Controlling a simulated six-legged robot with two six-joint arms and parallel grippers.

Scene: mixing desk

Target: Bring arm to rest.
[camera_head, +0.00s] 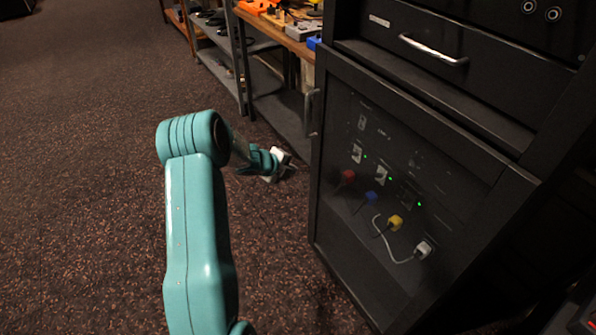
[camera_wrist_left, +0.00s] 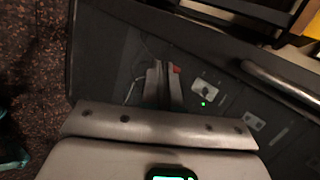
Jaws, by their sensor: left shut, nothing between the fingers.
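My teal left arm reaches forward in the head view. Its left gripper (camera_head: 287,163) is in front of the dark cabinet's left side, above the carpet. In the left wrist view the two fingers of this gripper (camera_wrist_left: 163,72) are together with nothing between them. Behind them is the dark cabinet door panel. I cannot tell how far the fingertips are from it. My right gripper does not show in either view.
The black cabinet (camera_head: 325,190) fills the right side, with a drawer handle (camera_head: 433,49) and door handle (camera_head: 311,112). Red, blue, yellow and white plugs show behind its door panel. Shelves (camera_head: 222,45) with tools stand at the back. The carpet (camera_head: 80,180) on the left is clear.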

